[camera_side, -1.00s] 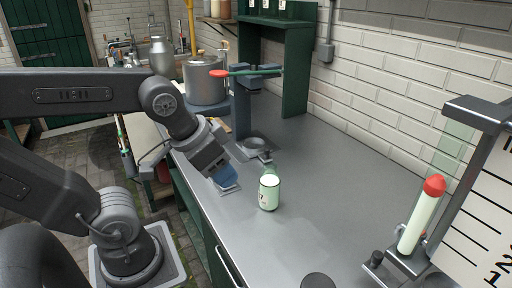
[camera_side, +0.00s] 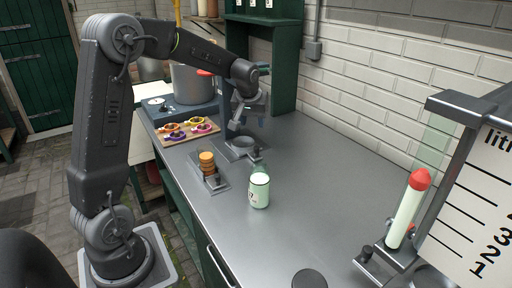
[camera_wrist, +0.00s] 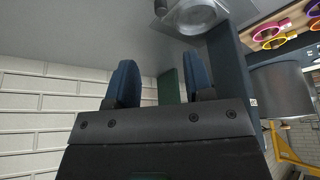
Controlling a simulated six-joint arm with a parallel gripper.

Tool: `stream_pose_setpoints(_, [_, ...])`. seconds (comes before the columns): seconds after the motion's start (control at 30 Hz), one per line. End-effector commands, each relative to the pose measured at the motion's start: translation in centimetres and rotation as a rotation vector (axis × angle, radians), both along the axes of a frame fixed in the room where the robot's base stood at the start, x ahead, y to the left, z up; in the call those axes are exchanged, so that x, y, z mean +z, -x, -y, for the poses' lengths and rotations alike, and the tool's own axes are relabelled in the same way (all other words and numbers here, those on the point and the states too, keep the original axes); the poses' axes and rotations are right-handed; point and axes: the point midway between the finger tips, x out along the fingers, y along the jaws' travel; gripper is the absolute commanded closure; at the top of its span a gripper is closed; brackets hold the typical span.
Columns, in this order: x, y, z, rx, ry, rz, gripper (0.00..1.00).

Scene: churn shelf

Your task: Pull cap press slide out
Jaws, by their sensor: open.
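The cap press (camera_side: 231,112) is a dark upright column with a red-ended lever (camera_side: 205,73), near the shelf at the back of the counter. Its low grey base (camera_side: 243,145) has a round seat and a small knob (camera_side: 257,153) at the front. My gripper (camera_side: 254,122) points down over the base, apart from it, in front of the column. It partly hides the press head. In the wrist view, my two dark blue fingers (camera_wrist: 162,85) are spread and empty. The round metal seat (camera_wrist: 195,14) and a small dark knob (camera_wrist: 160,8) show beyond them.
A pale green bottle (camera_side: 260,188) stands on the counter in front of the press. A stack of orange discs (camera_side: 207,164) stands on a holder to its left. A tray (camera_side: 172,138) of coloured rings and a pot (camera_side: 194,84) are behind left.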

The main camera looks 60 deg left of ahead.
Motion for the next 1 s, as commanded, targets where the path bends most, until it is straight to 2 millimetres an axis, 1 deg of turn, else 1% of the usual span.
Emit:
stream_pose_setpoints(0.03, [-0.4,-0.2,-0.3,0.007,0.000,-0.002,0.52])
stream_pose_setpoints(0.17, [-1.4,-0.4,-0.7,0.010,0.001,-0.005,0.52])
stream_pose_setpoints(0.23, [-2.3,-0.7,-1.0,0.009,0.001,-0.006,0.52])
stream_pose_setpoints(0.6, [-9.2,-2.7,-2.9,0.007,0.003,-0.005,0.52])
stream_pose_setpoints(0.7, [-10.7,-3.1,-3.4,0.006,0.002,-0.004,0.52])
stream_pose_setpoints(0.83, [-12.1,-3.6,-3.8,0.006,0.001,-0.003,0.52])
stream_pose_setpoints(1.0, [-12.9,-3.8,-4.0,0.007,0.000,-0.001,0.52])
